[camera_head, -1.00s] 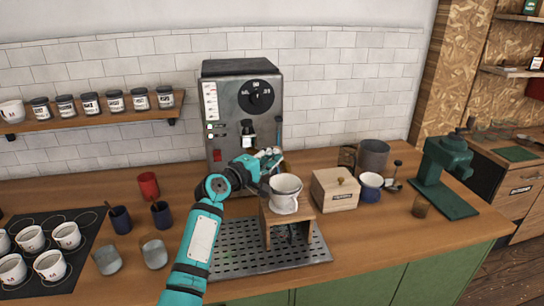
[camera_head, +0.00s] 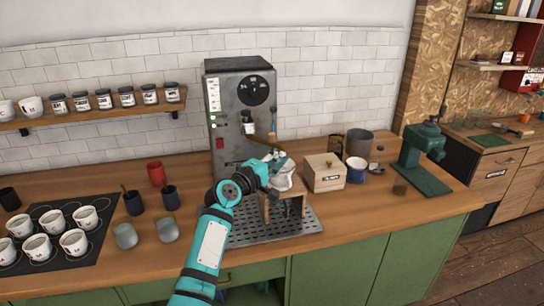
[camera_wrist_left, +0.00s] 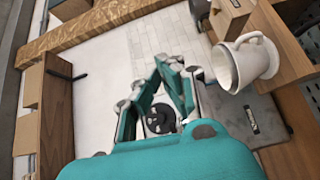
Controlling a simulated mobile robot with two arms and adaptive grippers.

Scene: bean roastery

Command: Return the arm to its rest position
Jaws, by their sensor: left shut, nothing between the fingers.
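My left arm comes in from the bottom of the head view, and its left gripper (camera_head: 277,160) is in front of the coffee machine (camera_head: 243,105), just above a white cup (camera_head: 284,182) on a small wooden stand (camera_head: 270,210). The gripper partly hides the cup. In the left wrist view the teal fingers of the left gripper (camera_wrist_left: 163,75) are drawn together with nothing between them. The white cup (camera_wrist_left: 250,62) shows to the right of the fingers, apart from them. My right gripper is not in view.
A dark drip tray (camera_head: 245,232) lies under the stand. A wooden box (camera_head: 325,175), a blue-white cup (camera_head: 356,170) and a green grinder (camera_head: 422,160) stand to the right. Several white cups sit on a dark mat (camera_head: 80,261) at left. The front right of the counter is clear.

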